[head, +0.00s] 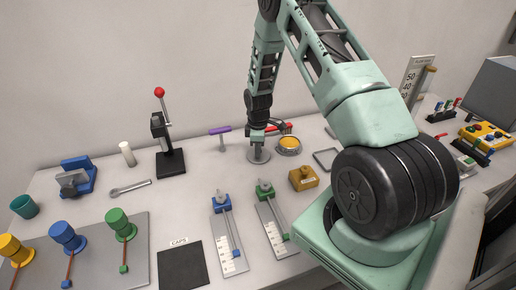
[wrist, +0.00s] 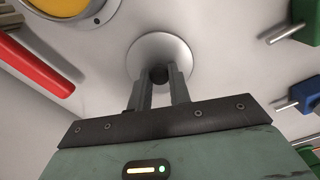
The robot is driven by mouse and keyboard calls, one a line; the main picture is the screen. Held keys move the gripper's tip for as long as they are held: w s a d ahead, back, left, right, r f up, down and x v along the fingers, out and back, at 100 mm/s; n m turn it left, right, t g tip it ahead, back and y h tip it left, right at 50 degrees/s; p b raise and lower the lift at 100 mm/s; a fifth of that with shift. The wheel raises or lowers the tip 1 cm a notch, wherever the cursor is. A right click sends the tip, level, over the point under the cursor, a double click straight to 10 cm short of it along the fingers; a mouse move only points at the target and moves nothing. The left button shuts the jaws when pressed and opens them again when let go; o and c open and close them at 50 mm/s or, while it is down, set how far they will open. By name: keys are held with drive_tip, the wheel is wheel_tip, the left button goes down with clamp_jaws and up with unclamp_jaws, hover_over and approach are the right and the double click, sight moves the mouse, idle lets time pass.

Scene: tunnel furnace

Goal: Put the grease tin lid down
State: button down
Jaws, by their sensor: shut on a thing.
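The grease tin lid (head: 258,155) is a grey metal disc with a dark knob. In the wrist view the lid (wrist: 160,50) sits just beyond my fingertips. My gripper (head: 257,140) points down over it, and in the wrist view my gripper (wrist: 160,76) is shut on the dark knob. The lid is at or very near the table top; I cannot tell whether it touches. The open grease tin (head: 289,145), with yellow grease inside, stands just right of the lid. It also shows at the top left of the wrist view (wrist: 75,8).
A red-handled tool (head: 280,129) lies behind the tin. A purple-handled tool (head: 220,131) is to the left. A yellow block (head: 303,178) and blue and green slide gauges (head: 225,230) stand in front. Clear table lies around the lid.

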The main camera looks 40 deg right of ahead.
drive_tip(key=shift+f, duration=0.2)
drive_tip(key=c, duration=1.3)
unclamp_jaws()
drive_tip(key=shift+r, duration=0.1)
drive_tip(key=shift+r, duration=0.1)
wheel_tip(320, 180, up, 11)
drive_tip(key=b, duration=0.4)
drive_tip(key=s+a+r, duration=0.2)
drive_tip(key=a+r, duration=0.1)
drive_tip(key=a, duration=0.6)
drive_tip(key=s+a+r, duration=0.3)
drive_tip(key=a+r, duration=0.1)
drive_tip(key=a, duration=0.5)
drive_tip(key=s+a+r, duration=0.2)
drive_tip(key=a+r, duration=0.1)
drive_tip(key=a, duration=0.6)
drive_tip(key=s+a+r, duration=0.1)
drive_tip(key=s+a, duration=0.4)
drive_tip(key=s, duration=0.5)
drive_tip(key=s+a+r, duration=0.2)
drive_tip(key=s+a, duration=0.4)
drive_tip(key=s, duration=0.5)
drive_tip(key=shift+a+m+y, duration=0.2)
drive_tip(key=shift+m+y, duration=0.1)
